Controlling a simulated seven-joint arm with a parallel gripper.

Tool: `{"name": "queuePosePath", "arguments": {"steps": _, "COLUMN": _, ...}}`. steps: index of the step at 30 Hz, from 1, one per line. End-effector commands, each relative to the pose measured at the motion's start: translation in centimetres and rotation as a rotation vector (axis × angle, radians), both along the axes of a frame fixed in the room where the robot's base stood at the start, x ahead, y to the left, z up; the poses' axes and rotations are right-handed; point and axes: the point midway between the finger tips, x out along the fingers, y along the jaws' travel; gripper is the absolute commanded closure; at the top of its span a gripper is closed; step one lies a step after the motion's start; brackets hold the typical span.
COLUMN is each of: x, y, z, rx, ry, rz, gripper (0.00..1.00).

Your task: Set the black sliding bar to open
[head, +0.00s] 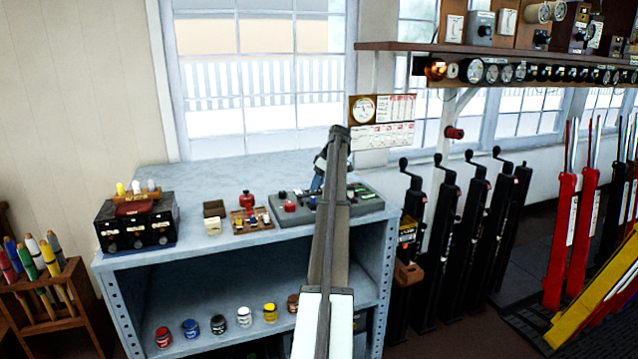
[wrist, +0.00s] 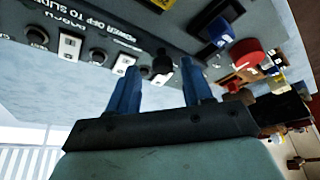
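A grey control panel (head: 368,203) lies on the shelf top, partly hidden behind my arm in the head view. In the wrist view the panel (wrist: 95,22) carries white lettering that includes "SLIDE", plus several round sockets and white plates. A black knob-like piece (wrist: 162,66) stands at the panel's edge, between my fingertips in the picture; it may be part of the black sliding bar, but I cannot tell, nor read its setting. My gripper (wrist: 159,72) has its two blue fingers apart, with visible gaps beside the knob. Contact is not visible. In the head view my arm mostly hides the gripper.
A red round button (wrist: 245,52) and a black-and-blue switch (wrist: 220,32) sit close to the right finger in the wrist view. A black box (head: 137,222) and a small tray of coloured parts (head: 250,221) stand left on the shelf. Black levers (head: 440,240) stand to the right.

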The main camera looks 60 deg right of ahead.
Motion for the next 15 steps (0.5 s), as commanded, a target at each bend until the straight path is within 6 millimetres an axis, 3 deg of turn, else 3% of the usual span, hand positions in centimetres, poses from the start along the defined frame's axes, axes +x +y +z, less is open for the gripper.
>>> {"name": "queuePosePath", "arguments": {"steps": 8, "x": -0.2, "y": 0.0, "z": 0.3, "rx": 0.0, "ry": 0.001, "rz": 0.0, "gripper": 0.5}}
{"name": "queuePosePath", "arguments": {"steps": 15, "x": -1.4, "y": 0.0, "z": 3.4, "rx": -0.001, "ry": 0.0, "rz": 0.0, "gripper": 0.5}}
